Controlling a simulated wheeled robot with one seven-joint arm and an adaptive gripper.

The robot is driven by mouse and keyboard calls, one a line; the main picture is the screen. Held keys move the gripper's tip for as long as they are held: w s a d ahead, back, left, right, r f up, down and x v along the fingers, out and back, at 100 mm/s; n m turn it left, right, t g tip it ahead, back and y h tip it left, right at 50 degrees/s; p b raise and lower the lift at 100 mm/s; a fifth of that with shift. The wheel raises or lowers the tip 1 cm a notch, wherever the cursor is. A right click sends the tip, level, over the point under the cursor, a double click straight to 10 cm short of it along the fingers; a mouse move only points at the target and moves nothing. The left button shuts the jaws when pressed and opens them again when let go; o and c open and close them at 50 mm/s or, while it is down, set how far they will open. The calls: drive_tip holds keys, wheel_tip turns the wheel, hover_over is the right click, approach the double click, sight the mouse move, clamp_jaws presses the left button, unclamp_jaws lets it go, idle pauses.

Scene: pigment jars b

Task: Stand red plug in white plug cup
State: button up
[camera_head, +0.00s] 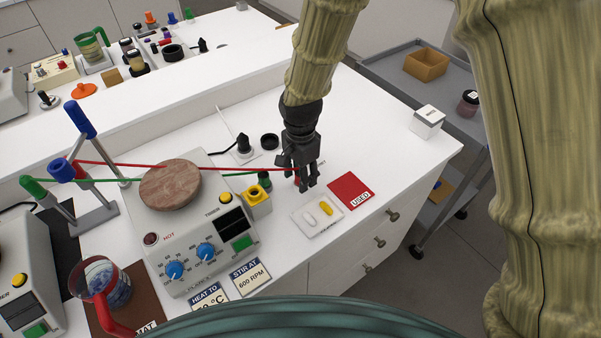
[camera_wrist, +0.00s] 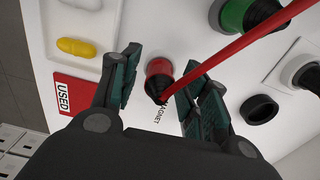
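The red plug (camera_wrist: 159,70), with a dark tip and a red cord, stands on the white bench beside the MAGNET label in the wrist view. In the head view it (camera_head: 297,181) is mostly hidden behind my gripper (camera_head: 309,184). My gripper also shows in the wrist view (camera_wrist: 160,88), open, with one finger on each side of the plug and visible gaps between. A white block (camera_head: 428,119) with dark marks stands at the bench's far right corner. I cannot tell whether it is the white plug cup; no clear white cup opening shows.
The red cord (camera_head: 200,166) runs left across the hotplate (camera_head: 190,235) to a stand. A red USED card (camera_head: 351,190) and a white tray (camera_head: 304,228) lie in front.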

drive_tip(key=shift+r, duration=0.1)
wheel_tip(320, 180, up, 12)
idle(0.8)
idle(0.4)
